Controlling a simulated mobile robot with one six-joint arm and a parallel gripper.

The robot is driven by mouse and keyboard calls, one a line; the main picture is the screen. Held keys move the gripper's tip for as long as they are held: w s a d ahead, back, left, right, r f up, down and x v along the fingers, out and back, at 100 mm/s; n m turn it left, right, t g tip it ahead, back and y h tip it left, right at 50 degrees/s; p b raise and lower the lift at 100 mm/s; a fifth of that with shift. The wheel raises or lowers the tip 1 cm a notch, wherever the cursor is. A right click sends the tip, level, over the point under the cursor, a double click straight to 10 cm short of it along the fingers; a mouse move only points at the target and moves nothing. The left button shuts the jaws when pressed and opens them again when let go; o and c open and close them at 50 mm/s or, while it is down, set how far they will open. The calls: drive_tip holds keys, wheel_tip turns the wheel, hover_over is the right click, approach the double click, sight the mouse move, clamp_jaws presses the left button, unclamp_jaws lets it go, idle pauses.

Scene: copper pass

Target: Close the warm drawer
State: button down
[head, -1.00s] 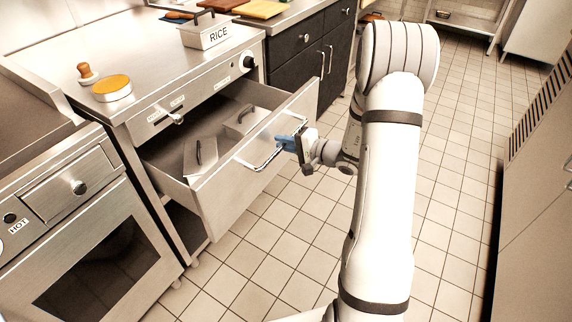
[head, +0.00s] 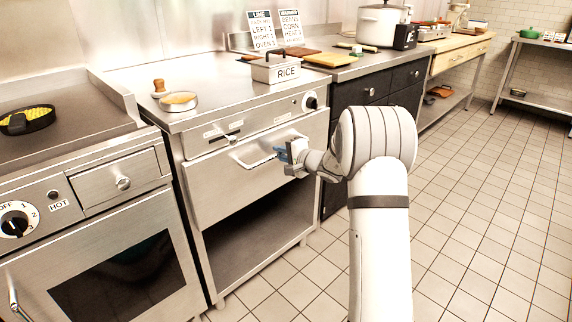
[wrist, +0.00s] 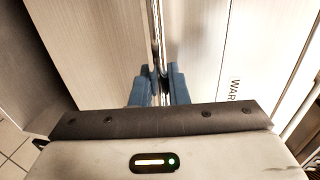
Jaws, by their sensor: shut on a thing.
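The warm drawer (head: 225,187) is a wide steel front in the middle counter unit, with a bar handle (head: 245,160). In the head view its front stands against the unit, under the control panel; its inside is hidden, and I cannot tell whether a thin gap is left. My gripper (head: 281,153) is shut on the handle near its right end. In the wrist view the blue fingers (wrist: 158,86) sit on both sides of the handle bar (wrist: 157,35). Part of a label beginning "WAR" (wrist: 234,89) shows on the panel to the right.
An open shelf (head: 255,235) lies below the drawer. A glass-fronted oven (head: 125,262) stands at left, dark cabinets (head: 372,92) at right. On top are a RICE container (head: 277,70) and a round tin (head: 179,101). The tiled floor (head: 470,210) at right is clear.

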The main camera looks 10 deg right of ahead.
drive_tip(key=shift+w+a+r, duration=0.1)
drive_tip(key=shift+w+a, duration=0.1)
drive_tip(key=shift+w, duration=0.05)
drive_tip(key=c, duration=1.5)
unclamp_jaws()
drive_tip(key=shift+d, duration=0.1)
drive_tip(key=p+v, duration=0.1)
drive_tip(key=v, duration=0.6)
drive_tip(key=shift+s, duration=0.4)
drive_tip(key=shift+r, duration=0.15)
